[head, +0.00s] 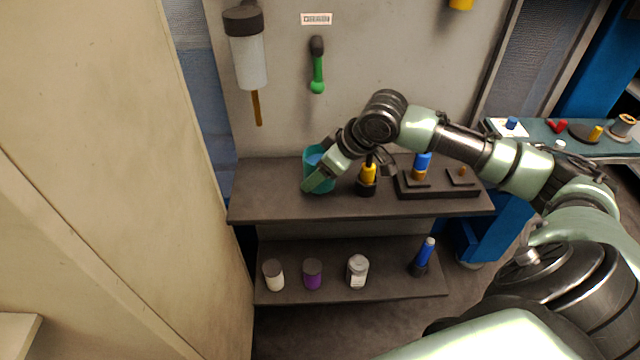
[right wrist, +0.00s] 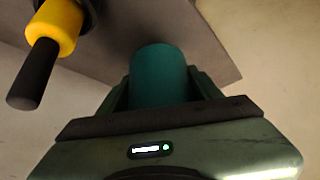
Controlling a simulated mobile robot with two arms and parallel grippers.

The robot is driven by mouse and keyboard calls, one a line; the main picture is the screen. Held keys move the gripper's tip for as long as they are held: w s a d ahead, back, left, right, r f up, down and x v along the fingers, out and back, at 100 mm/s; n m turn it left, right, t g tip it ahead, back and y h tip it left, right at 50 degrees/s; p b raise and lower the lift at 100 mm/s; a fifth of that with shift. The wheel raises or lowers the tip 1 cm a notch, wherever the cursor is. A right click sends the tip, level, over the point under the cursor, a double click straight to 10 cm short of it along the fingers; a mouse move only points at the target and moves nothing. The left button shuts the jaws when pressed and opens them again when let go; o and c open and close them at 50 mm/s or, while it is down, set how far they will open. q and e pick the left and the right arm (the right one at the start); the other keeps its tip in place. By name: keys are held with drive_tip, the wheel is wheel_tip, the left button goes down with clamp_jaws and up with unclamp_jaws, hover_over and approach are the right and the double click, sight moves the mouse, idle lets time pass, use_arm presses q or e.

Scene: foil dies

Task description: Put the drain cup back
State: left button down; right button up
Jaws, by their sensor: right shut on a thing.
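The drain cup is a teal cup (head: 310,157) at the left part of the upper shelf, partly hidden by my right gripper (head: 318,180). In the right wrist view the teal cup (right wrist: 158,75) stands between the two fingers of my right gripper (right wrist: 158,95), which is shut on it. The cup appears upright in the head view, with something blue showing at its opening. I cannot tell whether its base touches the shelf. My left gripper is not in view.
The upper shelf (head: 260,205) also carries a yellow-handled tool (head: 368,173) and a dark fixture (head: 440,192) right of the cup. A clear cylinder (head: 248,62) and green tool (head: 317,75) hang behind. Bottles, one purple (head: 312,275), stand on the lower shelf.

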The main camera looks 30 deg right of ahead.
wheel_tip(320, 180, down, 4)
drive_tip(key=shift+r, duration=0.1)
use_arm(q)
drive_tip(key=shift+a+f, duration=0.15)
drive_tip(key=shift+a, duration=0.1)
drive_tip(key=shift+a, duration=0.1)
use_arm(e)
drive_tip(key=o, duration=1.4)
drive_tip(key=shift+f, duration=0.2)
drive_tip(key=shift+o, duration=0.2)
drive_tip(key=shift+r, duration=0.15)
drive_tip(key=shift+s+d+r, duration=0.15)
drive_tip(key=shift+r, duration=0.2)
drive_tip(key=v, duration=1.1)
drive_tip(key=shift+s+r, duration=0.1)
